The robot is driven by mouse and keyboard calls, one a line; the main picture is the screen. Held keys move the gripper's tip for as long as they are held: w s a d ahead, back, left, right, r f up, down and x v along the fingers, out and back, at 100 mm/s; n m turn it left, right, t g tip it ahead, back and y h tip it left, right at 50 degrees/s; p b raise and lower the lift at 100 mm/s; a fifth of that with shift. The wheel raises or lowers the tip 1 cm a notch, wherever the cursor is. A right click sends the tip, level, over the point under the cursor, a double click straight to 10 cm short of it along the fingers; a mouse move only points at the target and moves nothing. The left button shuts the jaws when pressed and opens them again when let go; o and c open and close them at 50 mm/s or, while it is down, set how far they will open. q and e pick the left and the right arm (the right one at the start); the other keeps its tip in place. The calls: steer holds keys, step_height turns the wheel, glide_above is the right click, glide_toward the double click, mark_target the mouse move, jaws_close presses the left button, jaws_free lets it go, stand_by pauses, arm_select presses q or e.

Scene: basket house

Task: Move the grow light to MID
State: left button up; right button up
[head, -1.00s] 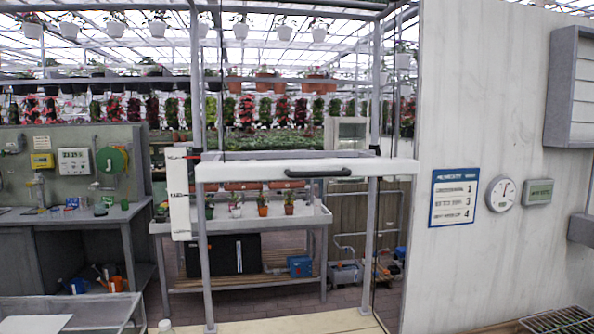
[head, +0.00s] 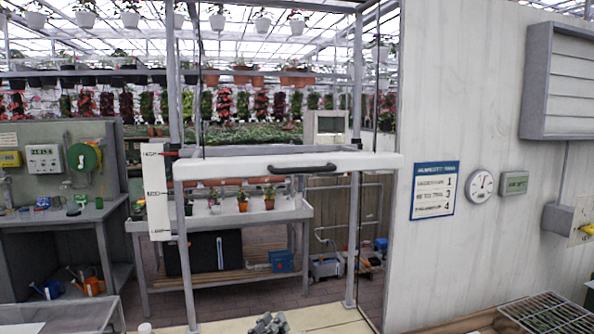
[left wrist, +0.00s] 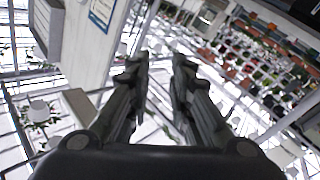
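The grow light (head: 275,166) is a white horizontal bar on a grey upright frame in the middle of the head view. A dark handle (head: 301,168) is on its front. A white scale board (head: 158,190) stands at its left, with HIGH at the top and a middle label below. A red pointer (head: 172,154) sits level with HIGH. My left gripper (head: 268,322) shows at the bottom edge of the head view, well below the handle and apart from it. In the left wrist view the left gripper (left wrist: 161,62) has its fingers apart and nothing between them. My right gripper is out of view.
A planter bench (head: 230,221) with small pots stands behind the frame. A pale wall (head: 455,110) with a sign (head: 436,190) and clock (head: 480,185) is on the right. A wire rack (head: 550,315) is at lower right. A grey workbench (head: 60,215) is at left.

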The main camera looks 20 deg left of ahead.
arm_select(q)
step_height(320, 180, up, 17)
steer(key=w+m+t+h, duration=0.2)
steer(key=t+h, duration=0.2)
steer(key=h, duration=0.3)
steer(key=m+g+h, duration=0.3)
steer(key=m+h, duration=0.4)
steer(key=h, duration=0.3)
glide_toward(299, 170)
steer(key=shift+g, duration=0.4)
steer(key=p+x, duration=0.1)
steer(key=x, duration=0.2)
steer(key=p+x, duration=0.2)
steer(key=x, duration=0.1)
steer(key=p+x, duration=0.1)
steer(key=x, duration=0.2)
steer(key=shift+w+a+r, duration=0.1)
steer(key=shift+w+a, duration=0.05)
steer(key=shift+a, duration=0.25)
steer(key=shift+w+d+r+p, duration=0.35)
steer(key=shift+w+r+p, duration=0.05)
steer(key=shift+p, duration=0.05)
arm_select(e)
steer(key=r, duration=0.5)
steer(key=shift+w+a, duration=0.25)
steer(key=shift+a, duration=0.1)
arm_select(q)
steer(key=shift+c, duration=0.6)
